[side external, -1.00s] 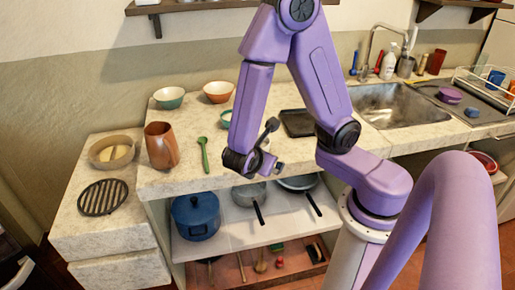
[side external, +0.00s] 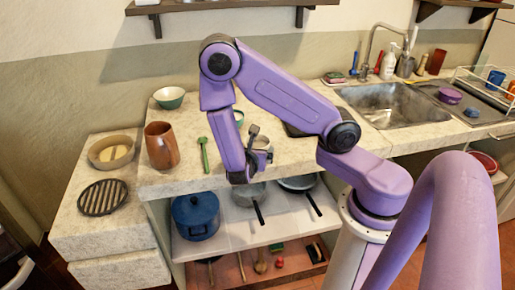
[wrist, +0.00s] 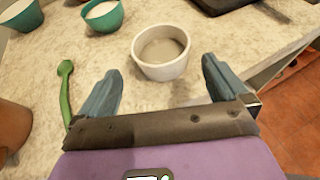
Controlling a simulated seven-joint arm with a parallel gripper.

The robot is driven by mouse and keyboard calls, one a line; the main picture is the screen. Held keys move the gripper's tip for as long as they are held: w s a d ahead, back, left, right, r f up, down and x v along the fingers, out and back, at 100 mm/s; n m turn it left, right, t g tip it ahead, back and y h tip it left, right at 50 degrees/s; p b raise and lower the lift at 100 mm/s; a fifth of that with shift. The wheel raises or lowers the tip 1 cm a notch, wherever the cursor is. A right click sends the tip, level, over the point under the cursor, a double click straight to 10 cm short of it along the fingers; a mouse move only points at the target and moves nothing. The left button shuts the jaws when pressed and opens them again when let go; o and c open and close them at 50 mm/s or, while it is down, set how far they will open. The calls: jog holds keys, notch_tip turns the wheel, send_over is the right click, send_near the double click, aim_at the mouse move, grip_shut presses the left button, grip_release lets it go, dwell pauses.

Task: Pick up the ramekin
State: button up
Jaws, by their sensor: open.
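A small off-white round ramekin (wrist: 160,60) stands upright on the stone counter, top centre in the wrist view, and looks empty. My gripper (wrist: 161,72) is open, its two blue-grey fingers apart. The ramekin shows just beyond and between the fingertips, with no visible contact. In the side view my gripper (side external: 259,150) hangs over the front part of the counter, and the ramekin is largely hidden around it there.
In the wrist view a green spoon (wrist: 66,92) lies left of my gripper, with a brown vase (wrist: 12,125) beyond it. A teal bowl (wrist: 103,14) stands behind the ramekin. A dark board (side external: 295,129) lies to the right. The counter's front edge is close.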

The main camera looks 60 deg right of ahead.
aim_at(259, 140)
jog(key=shift+x, duration=4.1)
jog(key=shift+d+r, duration=0.1)
jog(key=shift+r, duration=0.05)
jog(key=c, duration=0.9)
jog(key=shift+r, duration=0.15)
jog(key=shift+r, duration=1.3)
jog(key=shift+s+r, duration=0.15)
jog(key=shift+r, duration=0.2)
jog(key=shift+s+a+r, duration=0.8)
jog(key=shift+s+r, duration=0.75)
jog(key=shift+s, duration=0.55)
jog(key=shift+s+a+r, duration=0.8)
jog(key=shift+s+r, duration=0.75)
jog(key=shift+s, duration=0.5)
jog(key=shift+s+a+r, duration=0.8)
jog(key=shift+s+r, duration=0.75)
jog(key=shift+s, duration=0.55)
